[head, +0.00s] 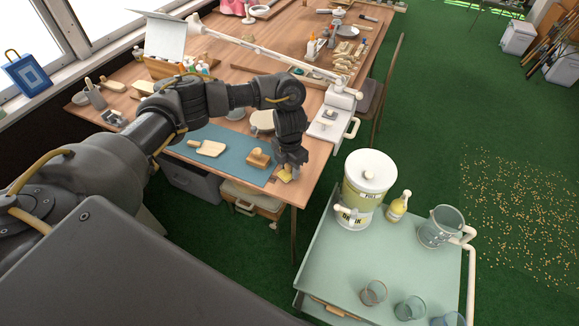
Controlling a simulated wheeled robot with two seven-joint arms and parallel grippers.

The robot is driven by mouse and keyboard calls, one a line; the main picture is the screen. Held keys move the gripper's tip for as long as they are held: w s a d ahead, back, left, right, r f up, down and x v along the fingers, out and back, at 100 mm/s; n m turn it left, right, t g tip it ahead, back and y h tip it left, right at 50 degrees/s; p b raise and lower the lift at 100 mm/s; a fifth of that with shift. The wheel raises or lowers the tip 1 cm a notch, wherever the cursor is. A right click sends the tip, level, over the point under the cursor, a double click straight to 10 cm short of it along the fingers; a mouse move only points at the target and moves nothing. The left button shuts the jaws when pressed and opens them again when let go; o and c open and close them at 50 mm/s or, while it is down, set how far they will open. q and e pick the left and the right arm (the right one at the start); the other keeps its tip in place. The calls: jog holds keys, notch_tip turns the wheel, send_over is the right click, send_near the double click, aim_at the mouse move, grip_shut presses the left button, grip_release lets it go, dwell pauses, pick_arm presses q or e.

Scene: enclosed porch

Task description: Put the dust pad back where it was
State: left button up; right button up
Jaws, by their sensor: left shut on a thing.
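My left gripper (289,170) reaches down at the near right corner of the wooden table (311,165). It is shut on a small pale yellow thing, which looks like the dust pad (285,177); the fingers hide much of it. It is by the table's edge, right of the blue-grey mat (233,167); I cannot tell if it touches the table. On the mat lie a wooden block-like tool (258,159) close to the gripper and a pale wooden paddle (209,148) further left. My right gripper is not in view.
A white device with a long arm (334,112) stands on the table's right edge. A green-topped cart (347,255) at the lower right carries a drink dispenser (367,180), a yellow bottle (398,207), a pitcher (440,227) and glasses. A chair (384,80) stands beside the table.

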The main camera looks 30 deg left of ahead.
pick_arm(q)
jog(key=o, duration=0.9)
notch_tip(320, 180, up, 12)
jog(key=shift+r+p, duration=0.15)
jog(key=shift+p, duration=0.4)
